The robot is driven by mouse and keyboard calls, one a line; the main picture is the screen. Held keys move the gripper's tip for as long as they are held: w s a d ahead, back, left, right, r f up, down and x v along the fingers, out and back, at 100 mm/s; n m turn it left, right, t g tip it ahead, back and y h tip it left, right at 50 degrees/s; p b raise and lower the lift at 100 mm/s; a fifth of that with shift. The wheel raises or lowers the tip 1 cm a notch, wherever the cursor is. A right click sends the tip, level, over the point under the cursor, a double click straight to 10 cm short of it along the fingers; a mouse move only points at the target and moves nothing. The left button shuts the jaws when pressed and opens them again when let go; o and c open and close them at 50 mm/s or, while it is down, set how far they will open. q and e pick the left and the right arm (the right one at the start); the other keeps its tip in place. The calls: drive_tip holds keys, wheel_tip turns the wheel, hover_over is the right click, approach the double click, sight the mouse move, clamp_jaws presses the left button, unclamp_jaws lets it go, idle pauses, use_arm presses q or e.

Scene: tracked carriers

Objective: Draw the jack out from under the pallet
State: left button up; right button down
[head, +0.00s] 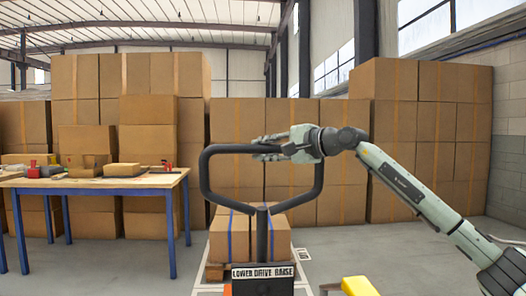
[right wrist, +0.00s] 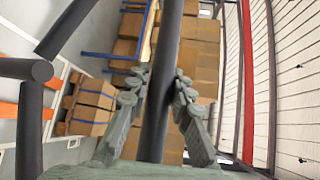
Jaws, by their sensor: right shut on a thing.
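The jack's dark loop handle (head: 205,180) stands upright in the middle of the head view, above a black head with a "LOWER DRIVE RAISE" plate (head: 262,272). My right gripper (head: 268,148) is shut on the handle's top bar. In the right wrist view, the fingers of my right gripper (right wrist: 158,88) lie on both sides of the dark bar (right wrist: 155,130). Behind the handle, cartons with blue straps (head: 229,238) sit on a wooden pallet (head: 214,272). The jack's forks and lower body are hidden. My left gripper is out of view.
A blue-legged workbench (head: 98,183) with boxes and small tools stands at the left. Tall carton stacks (head: 430,130) line the back. A yellow object (head: 358,286) shows at the bottom edge, right of the jack. Grey floor is open between bench and pallet.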

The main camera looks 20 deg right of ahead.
drive_tip(key=shift+s+a, duration=0.1)
drive_tip(key=shift+s, duration=0.3)
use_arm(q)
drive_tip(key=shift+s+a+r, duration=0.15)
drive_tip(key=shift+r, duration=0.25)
use_arm(e)
drive_tip(key=c, duration=1.3)
unclamp_jaws()
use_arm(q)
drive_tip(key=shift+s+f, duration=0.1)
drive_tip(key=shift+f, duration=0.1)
use_arm(e)
drive_tip(key=shift+s, duration=0.15)
drive_tip(key=v, duration=1.2)
